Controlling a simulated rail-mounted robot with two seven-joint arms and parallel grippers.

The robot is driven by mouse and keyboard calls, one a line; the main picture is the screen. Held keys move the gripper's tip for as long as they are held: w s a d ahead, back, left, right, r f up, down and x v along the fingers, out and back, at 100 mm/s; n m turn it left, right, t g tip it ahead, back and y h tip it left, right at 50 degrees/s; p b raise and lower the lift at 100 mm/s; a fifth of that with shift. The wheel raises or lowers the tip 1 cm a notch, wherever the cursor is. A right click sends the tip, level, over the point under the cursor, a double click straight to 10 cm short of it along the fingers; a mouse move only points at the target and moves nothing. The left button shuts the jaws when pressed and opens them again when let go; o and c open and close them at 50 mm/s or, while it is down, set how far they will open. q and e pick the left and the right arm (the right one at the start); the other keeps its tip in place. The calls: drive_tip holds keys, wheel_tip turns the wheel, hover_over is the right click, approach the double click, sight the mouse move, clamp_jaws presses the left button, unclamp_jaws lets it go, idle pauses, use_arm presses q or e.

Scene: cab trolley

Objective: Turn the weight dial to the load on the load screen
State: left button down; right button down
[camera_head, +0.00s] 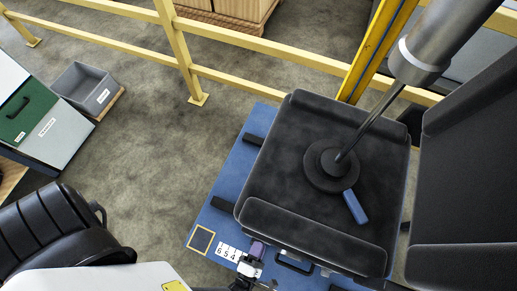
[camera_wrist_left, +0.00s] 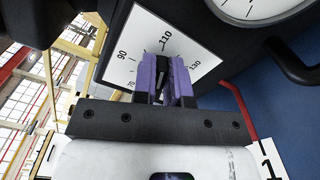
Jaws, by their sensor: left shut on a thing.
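The weight dial's white scale plate (camera_wrist_left: 125,62) shows in the left wrist view, with the marks 70, 90, 110 and 130 around its edge. My left gripper (camera_wrist_left: 166,62) has purple fingers in front of the plate. They are shut on a dark knob (camera_wrist_left: 161,75), mostly hidden between them, just below the 110 mark. In the head view my left gripper (camera_head: 257,250) is at the front edge of the seat, low in the picture. The dial is hidden there. I cannot make out a load screen in either view. My right gripper is not in view.
A black seat (camera_head: 320,130) with a lever stands on a blue platform (camera_head: 232,185). White number cards (camera_head: 228,253) lie beside my gripper. A round gauge (camera_wrist_left: 255,8) and a black handle (camera_wrist_left: 292,62) are near the dial. Yellow railings (camera_head: 180,50) run behind.

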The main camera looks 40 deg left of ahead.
use_arm(q)
drive_tip(key=c, duration=1.2)
unclamp_jaws()
drive_tip(key=shift+o, duration=0.2)
drive_tip(key=shift+s, duration=0.1)
drive_tip(key=b+v, duration=0.1)
drive_tip(key=v, duration=1.1)
drive_tip(key=shift+a, duration=0.1)
